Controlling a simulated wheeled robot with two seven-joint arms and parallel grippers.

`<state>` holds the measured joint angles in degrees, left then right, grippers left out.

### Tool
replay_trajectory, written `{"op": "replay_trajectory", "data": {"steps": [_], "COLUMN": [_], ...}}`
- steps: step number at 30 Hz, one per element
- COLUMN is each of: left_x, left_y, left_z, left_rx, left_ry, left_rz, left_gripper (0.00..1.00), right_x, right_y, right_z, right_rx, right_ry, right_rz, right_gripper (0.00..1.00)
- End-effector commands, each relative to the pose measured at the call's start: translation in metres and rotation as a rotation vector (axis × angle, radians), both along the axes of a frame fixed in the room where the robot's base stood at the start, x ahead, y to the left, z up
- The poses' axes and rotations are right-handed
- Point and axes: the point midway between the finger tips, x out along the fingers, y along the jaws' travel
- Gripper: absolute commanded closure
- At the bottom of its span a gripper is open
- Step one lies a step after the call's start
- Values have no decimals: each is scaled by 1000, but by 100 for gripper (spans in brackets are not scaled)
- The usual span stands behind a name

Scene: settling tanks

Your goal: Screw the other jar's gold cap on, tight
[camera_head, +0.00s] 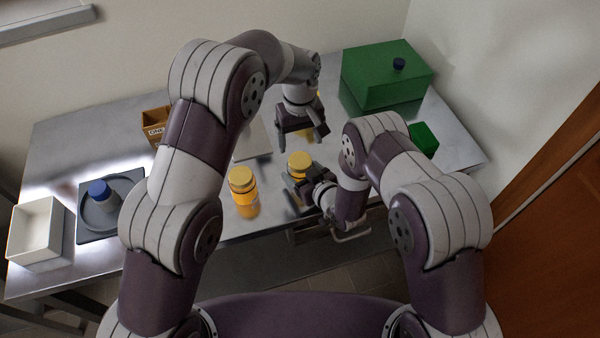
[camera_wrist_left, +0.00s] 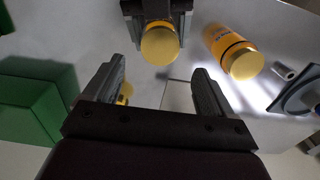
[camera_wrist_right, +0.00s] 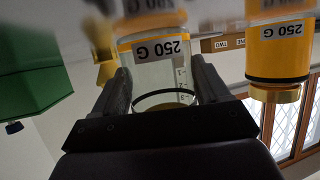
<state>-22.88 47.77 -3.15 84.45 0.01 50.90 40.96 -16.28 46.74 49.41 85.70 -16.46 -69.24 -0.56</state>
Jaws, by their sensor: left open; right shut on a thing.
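A jar with a gold cap (camera_head: 299,160) stands at the front middle of the table. My right gripper (camera_head: 312,184) is shut on this jar; its clear wall and 250 G label show in the right wrist view (camera_wrist_right: 165,72). Its cap sits over the mouth in the left wrist view (camera_wrist_left: 160,46); I cannot tell how tight. A second orange jar (camera_head: 243,195), also gold-capped, stands apart to its left. My left gripper (camera_head: 302,137) is open and empty, pointing down above the table behind the held jar. Another gold thing (camera_wrist_left: 124,93) is partly hidden by a left finger.
A large green box (camera_head: 375,85) with a blue knob and a small green block (camera_head: 424,138) are at the right. A cardboard bin (camera_head: 154,113) stands at the back left. A grey tray (camera_head: 90,236) with a blue-topped thing and a white box (camera_head: 58,222) fill the left end.

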Motion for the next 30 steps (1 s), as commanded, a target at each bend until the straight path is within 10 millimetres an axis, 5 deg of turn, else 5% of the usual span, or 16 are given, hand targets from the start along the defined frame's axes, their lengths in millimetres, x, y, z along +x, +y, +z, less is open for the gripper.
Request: {"op": "replay_trajectory", "data": {"steps": [12,25,30], "left_x": [0,0,0], "left_y": [0,0,0], "left_z": [-63,-73,-73], "left_rx": [0,-1,-1], "left_ry": [0,-1,-1], "left_rz": [-1,-1,-1], "left_gripper": [16,16,71], "right_x": [0,0,0], "right_y": [0,0,0], "right_z": [0,0,0], "right_rx": [1,1,1], "right_ry": [-1,-1,-1], "right_rz": [0,0,0], "right_gripper": [100,100,100]}}
